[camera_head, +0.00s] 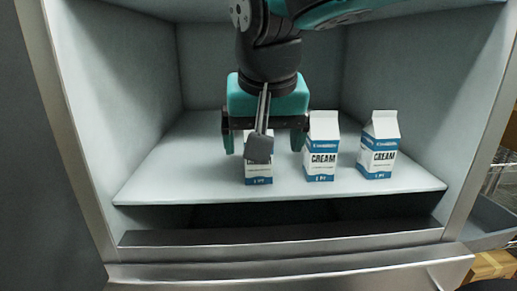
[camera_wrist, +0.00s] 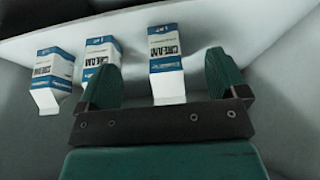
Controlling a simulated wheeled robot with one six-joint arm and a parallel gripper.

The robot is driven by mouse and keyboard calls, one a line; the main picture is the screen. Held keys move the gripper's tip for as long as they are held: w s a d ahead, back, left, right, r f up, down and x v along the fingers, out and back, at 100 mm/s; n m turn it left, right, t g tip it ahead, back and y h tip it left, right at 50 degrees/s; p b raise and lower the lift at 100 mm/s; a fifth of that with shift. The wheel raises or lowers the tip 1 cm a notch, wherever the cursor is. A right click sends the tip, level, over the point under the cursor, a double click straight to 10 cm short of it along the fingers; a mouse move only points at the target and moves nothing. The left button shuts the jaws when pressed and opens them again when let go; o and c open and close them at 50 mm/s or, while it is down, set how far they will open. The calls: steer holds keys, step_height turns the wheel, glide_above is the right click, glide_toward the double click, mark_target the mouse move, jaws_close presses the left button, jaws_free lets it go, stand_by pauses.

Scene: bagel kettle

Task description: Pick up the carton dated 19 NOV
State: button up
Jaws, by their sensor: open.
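Three white and blue CREAM cartons stand upright in a row on a pale shelf: a left one (camera_head: 259,176), a middle one (camera_head: 322,148) and a right one (camera_head: 379,147). No date can be read on any of them. My gripper (camera_head: 263,143) is open and points down into the cabinet in front of the left carton, hiding most of it. In the wrist view, my gripper (camera_wrist: 163,66) has its fingers apart, with one carton (camera_wrist: 166,58) seen between them. I cannot tell if it touches. Two other cartons (camera_wrist: 52,75) (camera_wrist: 102,52) are left of the fingers there.
The shelf (camera_head: 160,185) lies inside a grey cabinet with side walls (camera_head: 115,95) close on both sides. A metal front ledge (camera_head: 280,236) runs below it. The shelf is clear left of the cartons.

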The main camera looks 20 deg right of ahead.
steer(key=w+d+p, duration=0.1)
steer(key=w, duration=0.2)
steer(key=w+d, duration=0.1)
steer(key=w, duration=0.3)
steer(key=w+d+p, duration=0.1)
steer(key=w, duration=0.3)
steer(key=shift+d+r+p, duration=0.1)
steer(key=shift+d+p, duration=0.15)
steer(key=shift+p, duration=0.05)
steer(key=x, duration=0.2)
steer(key=shift+f, duration=0.25)
steer(key=shift+w+f, duration=0.15)
steer(key=shift+f, duration=0.15)
steer(key=shift+c, duration=0.2)
jaws_close()
steer(key=shift+r, duration=0.1)
